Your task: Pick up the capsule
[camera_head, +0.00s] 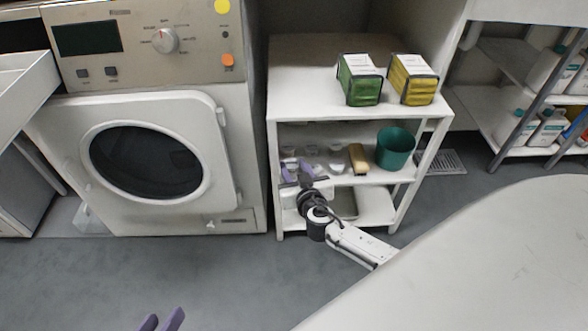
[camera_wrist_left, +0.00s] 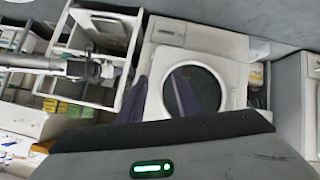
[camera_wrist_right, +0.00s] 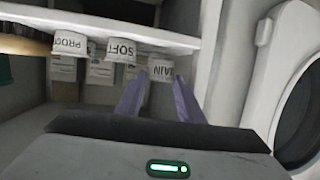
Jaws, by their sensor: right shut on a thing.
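Several small white capsules stand on the middle board of the white shelf unit (camera_head: 275,135). In the right wrist view, one capsule (camera_wrist_right: 161,69) with a label ending in "AIN" sits between the fingertips of my right gripper (camera_wrist_right: 164,82). That gripper is shut on it. Two others, labelled "SOF…" (camera_wrist_right: 121,50) and "PRO…" (camera_wrist_right: 69,47), are left of it. In the head view, my right gripper (camera_head: 298,172) reaches into the shelf's left side and partly hides the capsules. My left gripper (camera_head: 162,320) is at the bottom edge, fingers apart and empty.
A green cup (camera_head: 395,149) and a tan brush-like block (camera_head: 358,158) stand right of the capsules. A green box (camera_head: 361,84) and a yellow box (camera_head: 411,82) stand on top. A washing machine (camera_head: 200,110) is to the left. Open floor lies in front.

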